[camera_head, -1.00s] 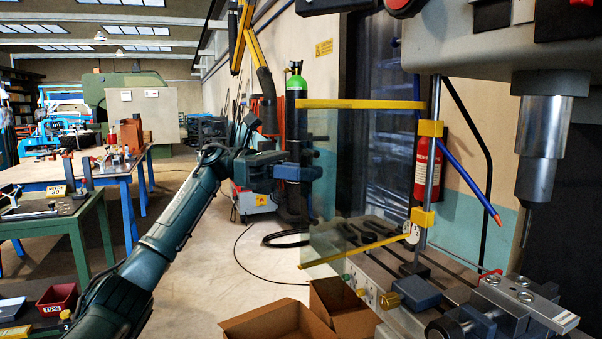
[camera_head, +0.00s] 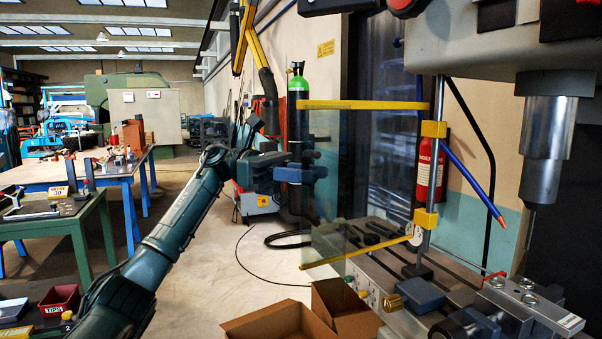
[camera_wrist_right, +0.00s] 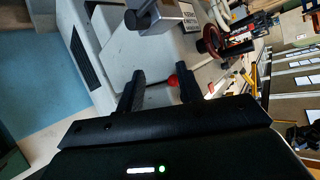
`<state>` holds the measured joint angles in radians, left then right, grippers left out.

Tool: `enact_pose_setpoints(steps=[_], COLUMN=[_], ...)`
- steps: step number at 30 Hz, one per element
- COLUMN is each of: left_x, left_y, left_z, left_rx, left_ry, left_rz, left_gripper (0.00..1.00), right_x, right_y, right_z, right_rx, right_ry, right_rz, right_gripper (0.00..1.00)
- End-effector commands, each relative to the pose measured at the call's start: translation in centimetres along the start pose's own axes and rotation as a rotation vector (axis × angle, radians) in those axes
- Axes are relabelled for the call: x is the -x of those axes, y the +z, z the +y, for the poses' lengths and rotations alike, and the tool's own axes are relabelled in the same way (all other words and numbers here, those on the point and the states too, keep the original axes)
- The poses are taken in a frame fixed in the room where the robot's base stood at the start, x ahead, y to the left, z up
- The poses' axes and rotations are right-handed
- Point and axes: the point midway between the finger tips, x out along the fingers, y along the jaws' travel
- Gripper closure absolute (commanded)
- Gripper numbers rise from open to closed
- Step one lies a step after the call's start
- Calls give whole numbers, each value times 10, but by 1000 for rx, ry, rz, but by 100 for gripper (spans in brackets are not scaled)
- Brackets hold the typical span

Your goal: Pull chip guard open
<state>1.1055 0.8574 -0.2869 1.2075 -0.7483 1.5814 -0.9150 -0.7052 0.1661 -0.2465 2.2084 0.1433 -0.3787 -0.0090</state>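The chip guard (camera_head: 365,170) is a clear panel with yellow strips along its top and bottom edges. Yellow brackets (camera_head: 433,129) join it to an upright metal post on its right side. My left gripper (camera_head: 310,174) is at the guard's free left edge, about mid-height, and its tip overlaps the panel in the picture. I cannot tell whether it touches the edge, or whether its fingers are open. My right gripper (camera_wrist_right: 162,84) shows in the right wrist view with its two fingers apart. A red knob (camera_wrist_right: 172,80) appears beyond the gap between them.
The drill press chuck (camera_head: 550,135) hangs at the right above a vise (camera_head: 525,305) on the slotted table. An open cardboard box (camera_head: 280,325) stands below the guard. Open floor lies left of the guard.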

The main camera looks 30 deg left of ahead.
Motion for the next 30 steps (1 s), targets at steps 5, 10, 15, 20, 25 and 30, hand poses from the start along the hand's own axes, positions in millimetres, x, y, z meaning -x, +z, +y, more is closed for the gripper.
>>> enact_pose_setpoints(steps=[5, 10, 15, 20, 25, 30], left_x=[15, 52, 88, 112, 126, 131], left_y=[0, 2, 3, 3, 2, 0], left_z=[1, 0, 1, 0, 0, 0], left_rx=[1, 0, 1, 0, -1, 0], left_ry=[3, 5, 4, 2, 2, 0], left_rz=[-2, -4, -4, -3, -1, -1], left_gripper=[73, 73, 73, 73, 73, 73], right_x=[-1, -1, 1, 0, -2, -2], right_y=[0, -1, -4, -5, -8, -7], right_z=[0, 0, -1, -1, -2, -2], right_rx=[1, 2, 0, -1, 4, 5], right_ry=[0, 0, -1, -4, -4, -4], right_rz=[2, 3, 1, -8, -8, -13], right_gripper=[64, 64, 64, 64, 64, 64])
